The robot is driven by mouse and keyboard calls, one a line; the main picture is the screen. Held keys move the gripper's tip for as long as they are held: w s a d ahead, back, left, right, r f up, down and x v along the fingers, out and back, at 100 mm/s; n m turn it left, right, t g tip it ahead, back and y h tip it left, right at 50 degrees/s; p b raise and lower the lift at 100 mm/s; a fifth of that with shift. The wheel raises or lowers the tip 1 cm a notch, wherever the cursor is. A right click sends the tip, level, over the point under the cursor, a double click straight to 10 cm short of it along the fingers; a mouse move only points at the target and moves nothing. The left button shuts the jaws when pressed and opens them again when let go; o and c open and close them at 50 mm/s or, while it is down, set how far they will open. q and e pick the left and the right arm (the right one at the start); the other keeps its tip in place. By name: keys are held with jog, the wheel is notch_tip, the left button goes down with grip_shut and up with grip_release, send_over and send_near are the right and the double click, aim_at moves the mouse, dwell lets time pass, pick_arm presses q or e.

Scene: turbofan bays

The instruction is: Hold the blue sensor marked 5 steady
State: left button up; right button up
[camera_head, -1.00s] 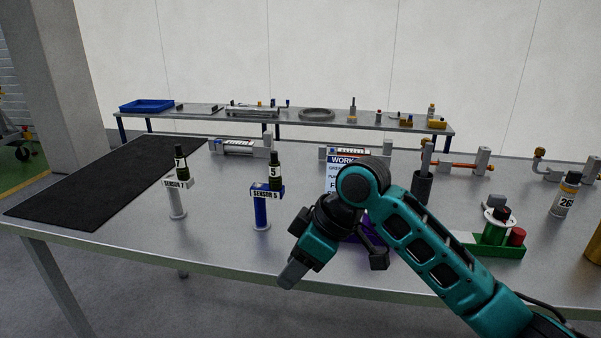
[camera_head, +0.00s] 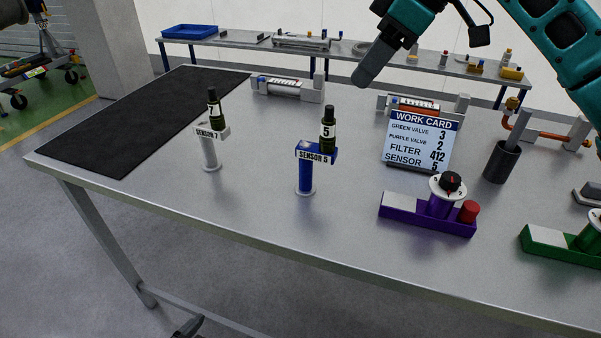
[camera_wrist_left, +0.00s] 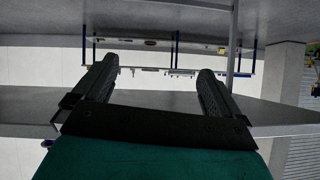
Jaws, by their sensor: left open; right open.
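The blue sensor 5 stand (camera_head: 306,178) is upright on the near table. Its dark plug (camera_head: 328,130), marked 5, stands in the blue bracket labelled SENSOR 5. My right gripper (camera_head: 367,72) shows above and behind it, apart from it, open, with no held thing visible. My left gripper (camera_wrist_left: 157,68) is open and empty in the left wrist view, with neither finger touching anything. The sensor is not seen in that view.
A white sensor 7 stand (camera_head: 210,155) is to the left, a work card (camera_head: 420,143) to the right. A purple valve block (camera_head: 400,208) and a green one (camera_head: 545,240) are at the front right. A black mat (camera_head: 130,125) covers the left end.

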aim_at(314, 160)
pick_arm(q)
jog(key=w+d+r+m+t+h, duration=0.1)
jog(key=w+d+r+m+h, duration=0.3)
jog(key=m, duration=0.9)
jog(key=w+d+r+m+h, duration=0.1)
jog(key=d+r+m, duration=0.6)
jog(key=m, duration=0.6)
jog(key=w+r+m+t, duration=0.1)
jog(key=w+r+m, duration=0.1)
jog(key=r+m, duration=0.1)
jog(key=w+d+r+m+t+y, duration=0.1)
jog(key=w+r+m+t, duration=0.1)
jog(key=r, duration=0.3)
jog(key=w+r+m+t+y, duration=0.1)
jog(key=w+r+m+t, duration=0.1)
jog(key=r+m, duration=0.2)
jog(key=shift+w+d+r+m, duration=0.15)
jog(key=shift+d+r+m, duration=0.15)
jog(key=shift+d, duration=0.1)
jog(key=x, duration=1.2)
jog(key=shift+w+r, duration=0.1)
jog(key=shift+w, duration=0.3)
jog(key=shift+c, duration=0.3)
